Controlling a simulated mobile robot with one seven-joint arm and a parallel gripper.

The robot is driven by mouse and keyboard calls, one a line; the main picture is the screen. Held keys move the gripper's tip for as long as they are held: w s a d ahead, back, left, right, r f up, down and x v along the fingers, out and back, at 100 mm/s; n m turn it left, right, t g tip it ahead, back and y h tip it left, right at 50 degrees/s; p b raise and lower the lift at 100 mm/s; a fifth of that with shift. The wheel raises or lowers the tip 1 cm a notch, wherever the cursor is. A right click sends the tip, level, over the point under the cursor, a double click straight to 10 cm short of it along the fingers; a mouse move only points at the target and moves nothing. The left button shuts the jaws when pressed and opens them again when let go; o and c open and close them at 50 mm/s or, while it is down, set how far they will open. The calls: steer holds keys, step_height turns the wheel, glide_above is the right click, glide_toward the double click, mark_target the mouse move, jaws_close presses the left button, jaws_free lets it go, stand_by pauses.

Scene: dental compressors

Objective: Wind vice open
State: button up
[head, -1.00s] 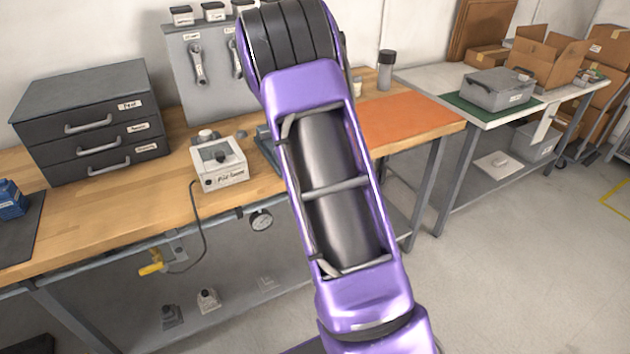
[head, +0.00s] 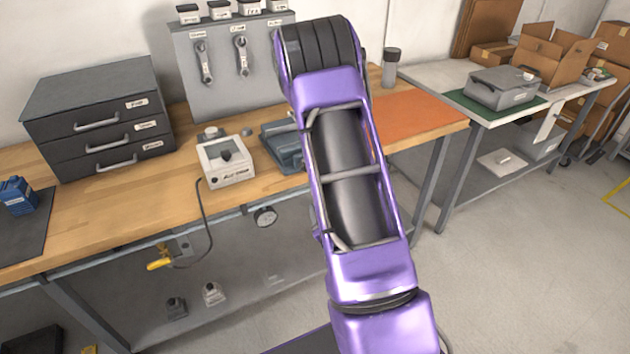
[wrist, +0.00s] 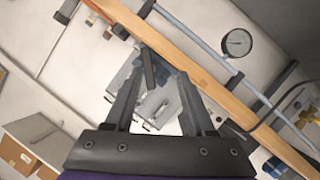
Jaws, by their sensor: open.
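A blue-grey metal object (head: 284,146), probably the vice, sits on the wooden bench just right of the white control box. My arm covers its right side, so its jaws and handle cannot be made out. My gripper is hidden behind my arm in the head view. In the wrist view my gripper (wrist: 161,72) is open, with its fingers spread apart below the bench edge. A dark bar (wrist: 149,68) shows between the fingertips; I cannot tell whether it is the vice handle or whether it touches them.
The white control box (head: 225,162) with a cable stands on the bench (head: 120,210). A gauge (wrist: 237,42) hangs by the bench edge. A drawer unit (head: 100,118) is at left and an orange mat (head: 415,118) at right.

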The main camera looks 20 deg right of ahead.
steer(key=s+d+f+m+t+y+b, duration=0.1)
steer(key=s+f+m+y+b, duration=0.15)
steer(key=m, duration=0.85)
steer(key=s+f+m+y+b, duration=0.1)
steer(key=f+m+b, duration=0.15)
steer(key=m, duration=0.75)
step_height(320, 180, up, 5)
steer(key=s+d+m+t+b, duration=0.1)
steer(key=d+m+t+b, duration=0.15)
steer(key=m, duration=0.65)
steer(key=shift+t+y, duration=0.25)
steer(key=shift+y, duration=0.2)
steer(key=w, duration=1.7)
steer(key=shift+a, duration=0.1)
jaws_close()
